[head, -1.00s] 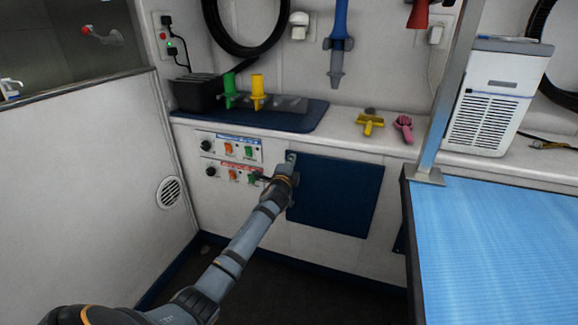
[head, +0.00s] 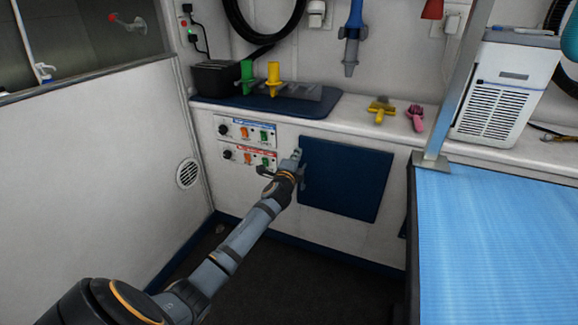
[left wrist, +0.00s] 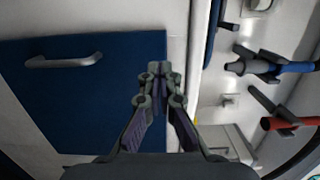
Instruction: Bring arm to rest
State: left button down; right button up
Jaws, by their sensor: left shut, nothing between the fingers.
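My left arm reaches from the lower left of the head view to the cabinet front. My left gripper (head: 296,156) is at the left edge of the dark blue cabinet door (head: 345,180), beside the switch panels. In the left wrist view its two fingers (left wrist: 160,72) are together at the tips with nothing between them. The blue door (left wrist: 100,110) and its grey bar handle (left wrist: 63,62) lie left of the fingers in that view, apart from them. The door looks closed. My right gripper is not in view.
Two switch panels (head: 247,133) are left of the door. Above, the counter holds a blue mat (head: 310,108), green and yellow (head: 273,76) nozzles, brushes (head: 415,117) and a white unit (head: 505,95). A blue-topped table (head: 500,240) stands right. Dark floor below is open.

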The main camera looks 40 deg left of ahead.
pick_arm(q)
jog(key=v, duration=0.6)
jog(key=shift+s+a+f+p, duration=0.2)
jog(key=shift+a+p, duration=0.1)
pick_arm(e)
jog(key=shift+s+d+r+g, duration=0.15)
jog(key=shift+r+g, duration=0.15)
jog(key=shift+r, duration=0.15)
